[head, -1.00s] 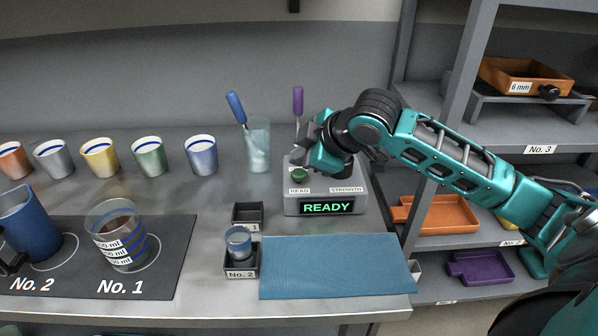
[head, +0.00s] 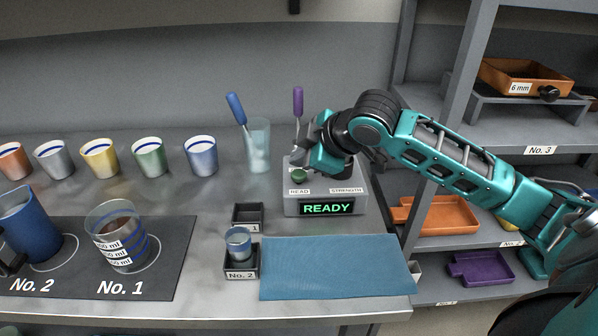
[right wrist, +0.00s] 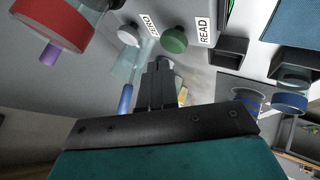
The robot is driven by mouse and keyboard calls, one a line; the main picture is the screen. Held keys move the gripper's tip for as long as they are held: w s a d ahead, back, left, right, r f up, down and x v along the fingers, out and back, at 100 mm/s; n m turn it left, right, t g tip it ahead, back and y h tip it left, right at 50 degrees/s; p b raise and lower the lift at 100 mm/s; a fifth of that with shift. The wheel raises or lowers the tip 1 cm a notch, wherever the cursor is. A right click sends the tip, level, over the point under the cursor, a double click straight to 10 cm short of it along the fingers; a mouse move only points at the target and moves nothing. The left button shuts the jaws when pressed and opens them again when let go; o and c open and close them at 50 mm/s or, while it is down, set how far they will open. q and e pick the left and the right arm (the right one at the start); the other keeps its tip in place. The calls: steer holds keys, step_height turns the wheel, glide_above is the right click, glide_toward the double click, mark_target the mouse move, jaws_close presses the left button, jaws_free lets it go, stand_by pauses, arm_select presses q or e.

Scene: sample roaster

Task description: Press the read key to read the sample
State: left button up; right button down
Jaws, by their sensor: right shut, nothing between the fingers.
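The grey meter (head: 366,200) stands at the back right of the bench, its display (head: 327,208) showing READY in green. Its green key (head: 299,176) is by the READ label; in the right wrist view the round green key (right wrist: 174,40) is just beyond my fingertips. My right gripper (head: 309,150) is over the meter's top; in the right wrist view its fingers (right wrist: 160,68) are shut and empty. I cannot tell whether they touch the key. A white key (right wrist: 128,36) by a ZERO label and a large red knob (right wrist: 60,15) are nearby.
A small glass (head: 238,245) sits in the No. 2 holder; the other holder (head: 248,213) is empty. A blue mat (head: 335,268) lies in front of the meter. A tumbler (head: 258,150) with a blue-handled tool is left of it. Shelves (head: 545,150) stand right.

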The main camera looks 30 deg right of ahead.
stand_by(0.6)
steer(key=shift+f, duration=0.1)
steer(key=shift+f, duration=0.35)
steer(key=shift+f, duration=0.65)
stand_by(0.5)
steer(key=shift+r, duration=0.1)
steer(key=shift+r+p, duration=0.95)
steer(key=shift+p, duration=0.55)
